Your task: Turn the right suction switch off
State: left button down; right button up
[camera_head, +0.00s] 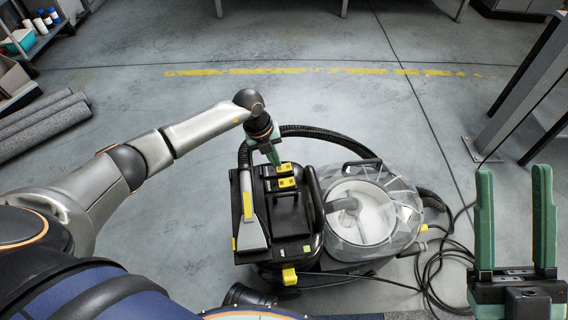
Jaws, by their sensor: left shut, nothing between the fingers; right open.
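A black machine (292,222) with yellow parts stands on the floor in the middle of the view. Two yellow switches sit on its top near the back edge, a farther one (285,168) and a nearer one (287,183). Their on or off positions are too small to tell. My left gripper (275,161) is shut, with its green fingertips pointing down right beside the farther switch. I cannot tell whether they touch it. My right gripper (513,172) is open and empty at the lower right, with its green fingers pointing up, well apart from the machine.
A clear drum (390,204) with a white inside stands right of the machine. A black hose (330,133) curves behind them, and black cables (436,270) lie on the floor at right. A metal frame (520,90) stands at upper right. Grey rolls (42,125) lie at left.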

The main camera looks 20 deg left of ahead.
pick_arm(q)
jog(key=shift+r+p, duration=2.05)
jog(key=shift+r, duration=0.4)
jog(key=shift+f, duration=0.1)
